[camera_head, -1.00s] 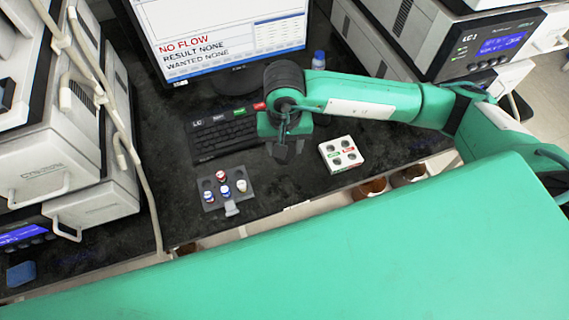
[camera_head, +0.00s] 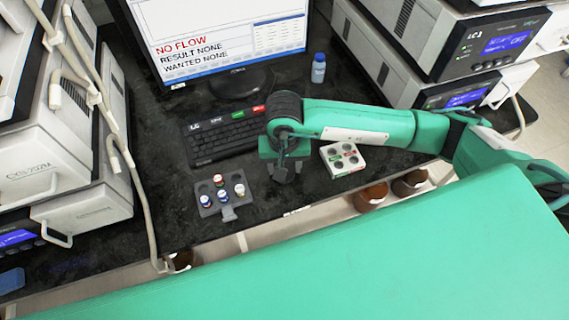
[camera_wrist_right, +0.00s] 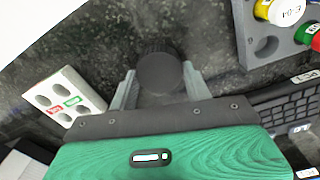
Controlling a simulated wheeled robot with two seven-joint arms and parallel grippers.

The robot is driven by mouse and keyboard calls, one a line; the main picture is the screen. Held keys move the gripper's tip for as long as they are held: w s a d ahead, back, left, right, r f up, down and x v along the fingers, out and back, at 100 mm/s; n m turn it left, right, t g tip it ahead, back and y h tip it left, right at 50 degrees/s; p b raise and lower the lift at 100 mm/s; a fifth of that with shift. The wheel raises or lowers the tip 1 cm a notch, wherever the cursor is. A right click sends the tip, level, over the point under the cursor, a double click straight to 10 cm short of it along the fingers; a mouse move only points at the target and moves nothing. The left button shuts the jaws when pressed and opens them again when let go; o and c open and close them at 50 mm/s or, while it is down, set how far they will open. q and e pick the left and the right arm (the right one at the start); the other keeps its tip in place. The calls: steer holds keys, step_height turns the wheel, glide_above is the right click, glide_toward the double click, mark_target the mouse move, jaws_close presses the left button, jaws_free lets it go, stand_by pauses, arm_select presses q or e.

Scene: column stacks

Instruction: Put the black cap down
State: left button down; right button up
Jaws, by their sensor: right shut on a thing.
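My right gripper (camera_head: 284,174) is over the black bench between the grey vial rack and the white block in the head view. In the right wrist view the gripper (camera_wrist_right: 161,88) is shut on the black cap (camera_wrist_right: 160,72), a round dark ribbed cap between the two grey fingers. Dark bench shows around the cap; I cannot tell whether it touches the bench. In the head view the cap is hard to make out at the dark fingertips. My left gripper is in neither view.
The grey rack (camera_head: 208,211) holds several coloured-cap vials. The white block (camera_head: 350,168) with round wells stands right of the gripper. A keyboard (camera_head: 215,143), monitor (camera_head: 220,40) and blue-capped bottle (camera_head: 318,70) are behind. Bare bench lies between rack and block.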

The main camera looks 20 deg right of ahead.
steer(key=o, duration=0.9)
steer(key=shift+f, duration=0.1)
steer(key=shift+o, duration=0.2)
